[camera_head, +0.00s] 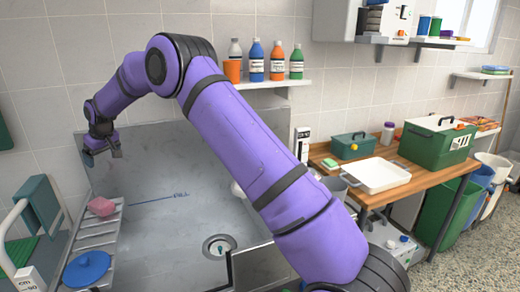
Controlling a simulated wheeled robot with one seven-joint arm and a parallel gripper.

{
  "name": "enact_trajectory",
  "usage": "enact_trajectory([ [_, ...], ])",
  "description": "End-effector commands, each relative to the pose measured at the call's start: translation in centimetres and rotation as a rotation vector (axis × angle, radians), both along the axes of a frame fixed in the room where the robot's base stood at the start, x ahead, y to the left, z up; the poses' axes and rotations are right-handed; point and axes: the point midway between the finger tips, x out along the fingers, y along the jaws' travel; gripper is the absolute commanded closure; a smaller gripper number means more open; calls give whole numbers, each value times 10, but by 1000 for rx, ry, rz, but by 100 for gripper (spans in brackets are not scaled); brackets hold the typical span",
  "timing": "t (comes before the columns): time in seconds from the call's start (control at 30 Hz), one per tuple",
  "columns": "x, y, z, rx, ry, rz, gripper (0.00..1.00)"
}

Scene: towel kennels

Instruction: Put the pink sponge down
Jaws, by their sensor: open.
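The pink sponge (101,206) lies on the slatted metal rack (97,240) at the left side of the steel tub. My gripper (102,160) hangs above the rack's far end, over and slightly behind the sponge in the picture. It is open and empty, with a visible gap between it and the sponge. My purple arm crosses the middle of the view and hides part of the tub and the wall behind.
A blue round lid-like object (87,268) lies on the near end of the rack. The steel tub (165,225) has a drain (218,246) and a bluish strip on its floor. A wooden table (395,190) at right bears a white tray (375,175) and green boxes.

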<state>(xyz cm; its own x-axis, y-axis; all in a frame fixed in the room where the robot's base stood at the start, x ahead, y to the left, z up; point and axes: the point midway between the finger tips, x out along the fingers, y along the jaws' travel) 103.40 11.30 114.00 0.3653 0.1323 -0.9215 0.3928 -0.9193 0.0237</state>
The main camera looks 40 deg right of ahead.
Motion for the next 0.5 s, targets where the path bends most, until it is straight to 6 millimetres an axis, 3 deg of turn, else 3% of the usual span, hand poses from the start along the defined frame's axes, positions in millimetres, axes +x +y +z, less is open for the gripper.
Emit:
enact_trajectory([
  [0.03, -12, -8, 24, -4, -6, -9, 9],
  [0.2, -59, -31, 85, -15, -14, -38, 9],
  [0.5, -158, -73, 170, -27, -27, -105, 9],
])
